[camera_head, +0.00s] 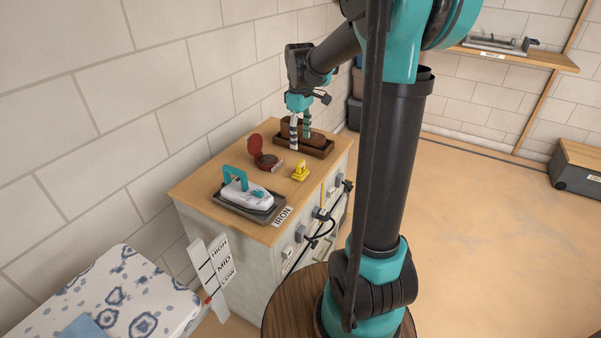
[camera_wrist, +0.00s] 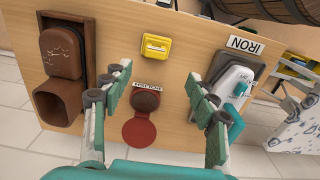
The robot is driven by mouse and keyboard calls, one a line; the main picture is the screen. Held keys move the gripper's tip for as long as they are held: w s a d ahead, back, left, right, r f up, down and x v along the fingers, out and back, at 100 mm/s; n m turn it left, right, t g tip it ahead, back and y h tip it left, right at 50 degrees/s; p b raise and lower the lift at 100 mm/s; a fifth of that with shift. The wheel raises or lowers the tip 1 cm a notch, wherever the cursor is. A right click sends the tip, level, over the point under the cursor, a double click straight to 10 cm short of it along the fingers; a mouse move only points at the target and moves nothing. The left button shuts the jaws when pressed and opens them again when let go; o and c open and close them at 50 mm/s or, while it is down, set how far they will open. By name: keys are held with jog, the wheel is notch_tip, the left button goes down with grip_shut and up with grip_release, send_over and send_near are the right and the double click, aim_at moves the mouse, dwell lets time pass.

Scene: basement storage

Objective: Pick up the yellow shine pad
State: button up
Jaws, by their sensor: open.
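The yellow shine pad (camera_head: 300,171) sits on the wooden cabinet top near its front edge, between the iron and the dark tray. In the wrist view the yellow pad (camera_wrist: 157,46) lies beyond my fingertips, roughly centred between them. My gripper (camera_head: 300,137) is open and empty, above the back part of the cabinet top, and the pad is apart from it. In the wrist view the two fingers of my gripper (camera_wrist: 158,76) are spread wide, with the red tin showing between them.
An open red round tin (camera_head: 265,158) with a small label stands beside the pad. A white and teal iron (camera_head: 242,190) rests on a grey tray at the left. A dark tray (camera_head: 318,150) with brown items is at the right. A block wall (camera_head: 110,90) runs behind.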

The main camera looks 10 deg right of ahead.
aim_at(301, 161)
notch_tip(301, 161, down, 7)
jog(key=shift+f, duration=0.15)
jog(key=shift+w+d+f, duration=0.1)
jog(key=shift+w+f, duration=0.1)
jog(key=shift+f, duration=1.1)
jog(key=shift+w+d+f, duration=0.1)
jog(key=shift+w+f, duration=0.1)
jog(key=shift+f, duration=1.1)
jog(key=c, duration=1.2)
jog(key=shift+c, duration=0.2)
jog(key=shift+r, duration=0.1)
notch_tip(301, 161, up, 20)
